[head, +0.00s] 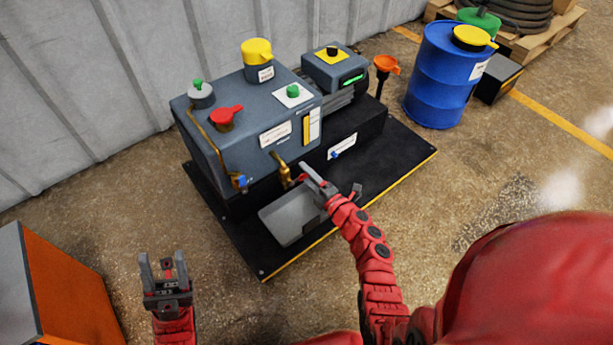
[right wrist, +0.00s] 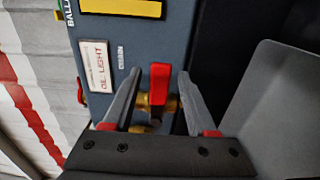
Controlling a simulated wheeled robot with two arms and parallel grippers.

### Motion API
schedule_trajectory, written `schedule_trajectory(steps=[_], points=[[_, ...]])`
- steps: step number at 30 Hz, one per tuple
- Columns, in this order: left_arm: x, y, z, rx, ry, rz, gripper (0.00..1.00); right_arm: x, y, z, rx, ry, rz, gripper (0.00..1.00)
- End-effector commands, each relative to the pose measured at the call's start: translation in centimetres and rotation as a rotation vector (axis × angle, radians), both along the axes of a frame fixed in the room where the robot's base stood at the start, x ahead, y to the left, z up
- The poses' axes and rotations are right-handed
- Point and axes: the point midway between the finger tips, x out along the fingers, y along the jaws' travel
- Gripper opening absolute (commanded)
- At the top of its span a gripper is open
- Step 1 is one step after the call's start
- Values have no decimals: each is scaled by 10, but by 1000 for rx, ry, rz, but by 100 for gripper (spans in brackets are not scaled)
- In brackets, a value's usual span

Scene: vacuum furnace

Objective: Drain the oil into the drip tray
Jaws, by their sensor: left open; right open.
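The grey pump (head: 245,115) stands on a black base. Its brass drain valve (head: 284,174) sticks out low on the front. In the right wrist view the valve shows a red handle (right wrist: 159,83) below the word "DRAIN". The grey drip tray (head: 281,224) lies on the base in front of the pump, its edge also in the right wrist view (right wrist: 272,95). My right gripper (head: 307,173) is open, its fingers on either side of the red handle; contact cannot be told. My left gripper (head: 165,262) is open and empty, low at the left, away from the pump.
A yellow cap (head: 257,50), a red handle (head: 225,117) and a green knob (head: 293,91) sit on the pump. An orange funnel (head: 385,65) and a blue drum (head: 444,80) stand to the right. An orange cabinet (head: 60,290) is at lower left. The floor between is clear.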

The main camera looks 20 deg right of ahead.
Motion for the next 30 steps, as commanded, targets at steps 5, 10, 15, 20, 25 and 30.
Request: schedule_trajectory(steps=[5, 10, 15, 20, 25, 30], points=[[0, 0, 0, 2, 1, -1, 47, 1, 1, 0, 0, 0, 0, 57], [0, 0, 0, 2, 1, -1, 47, 1, 0, 0, 0, 0, -1, 45], [0, 0, 0, 1, 1, -1, 47, 1, 0, 0, 0, 1, -1, 14], [0, 0, 0, 1, 1, -1, 47, 1, 0, 0, 0, 1, -1, 0], [0, 0, 0, 1, 1, -1, 47, 1, 0, 0, 0, 1, -1, 0], [0, 0, 0, 2, 1, -1, 47, 1, 0, 0, 0, 1, -1, 0]])
